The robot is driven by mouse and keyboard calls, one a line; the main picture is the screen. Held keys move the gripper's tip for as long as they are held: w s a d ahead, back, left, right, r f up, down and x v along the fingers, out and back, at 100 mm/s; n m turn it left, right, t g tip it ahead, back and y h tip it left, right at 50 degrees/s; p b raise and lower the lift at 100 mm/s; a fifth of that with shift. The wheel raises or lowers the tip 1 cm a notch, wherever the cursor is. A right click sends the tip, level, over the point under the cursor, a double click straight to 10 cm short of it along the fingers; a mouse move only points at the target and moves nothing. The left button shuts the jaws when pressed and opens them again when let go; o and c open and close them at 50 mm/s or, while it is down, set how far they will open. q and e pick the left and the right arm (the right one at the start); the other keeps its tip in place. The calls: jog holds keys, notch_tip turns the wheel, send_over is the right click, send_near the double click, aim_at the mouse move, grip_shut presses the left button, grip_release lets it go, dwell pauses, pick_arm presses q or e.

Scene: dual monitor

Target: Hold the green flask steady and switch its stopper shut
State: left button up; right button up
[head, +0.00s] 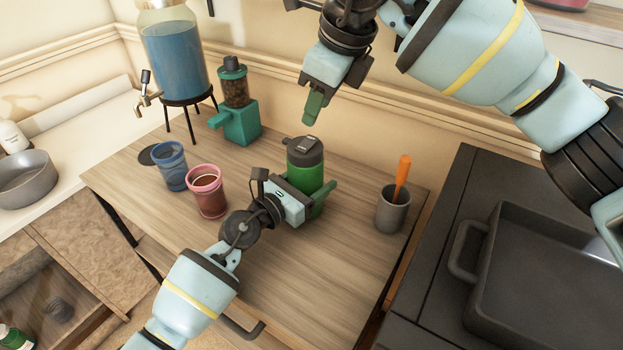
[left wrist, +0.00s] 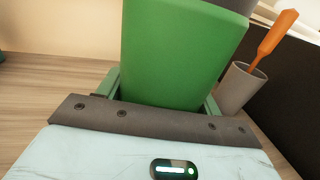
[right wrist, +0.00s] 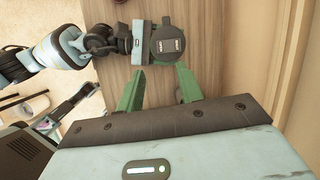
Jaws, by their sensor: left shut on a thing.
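The green flask (head: 306,172) stands upright on the wooden table, with a dark grey stopper (head: 304,150) on top. Its green body fills the middle of the left wrist view (left wrist: 180,55). My left gripper (head: 318,196) is shut around the flask's body from the front, one finger on each side. My right gripper (head: 313,108) is raised above and behind the flask, fingers pointing down. In the right wrist view its fingers (right wrist: 160,80) are apart and empty, with the stopper (right wrist: 167,42) below, beyond their tips. I cannot tell the stopper's switch position.
A grey cup (head: 392,212) with an orange-handled utensil stands right of the flask. A pink cup (head: 208,195), blue cup (head: 171,168), teal grinder (head: 237,122) and blue drink dispenser (head: 175,55) stand left. A dark pan (head: 550,285) lies right. The front table area is clear.

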jog(key=shift+s+a, duration=0.1)
jog(key=shift+s, duration=0.05)
jog(key=c, duration=0.5)
jog(key=shift+s+a+y, duration=0.2)
jog(key=shift+s+y, duration=0.05)
jog(key=shift+y, duration=0.15)
jog(key=shift+c, duration=1.1)
jog(key=s+a+g+y, duration=0.1)
jog(key=s+y, duration=0.1)
jog(key=s+a+r+m+g+y, duration=0.1)
jog(key=s+g+y, duration=0.1)
jog(key=s, duration=0.1)
jog(key=s+a+r+g+y, duration=0.1)
jog(key=s+a+y, duration=0.1)
jog(key=s, duration=0.1)
jog(key=shift+m+g, duration=0.3)
grip_shut()
notch_tip(320, 180, up, 7)
jog(key=d+m+t+y, duration=0.25)
jog(key=m+y, duration=0.65)
jog(key=m, duration=0.6)
jog(key=w+d+f+m+t+h, duration=0.3)
jog(key=d+f+m+t, duration=0.1)
jog(key=m, duration=0.6)
jog(key=w+d+f+m+t+h, duration=0.3)
jog(key=d+f+m, duration=0.3)
jog(key=m, duration=0.4)
jog(key=shift+w+d+f+t, duration=0.15)
jog(key=shift+d+f+t, duration=0.2)
jog(key=shift+f+t, duration=0.35)
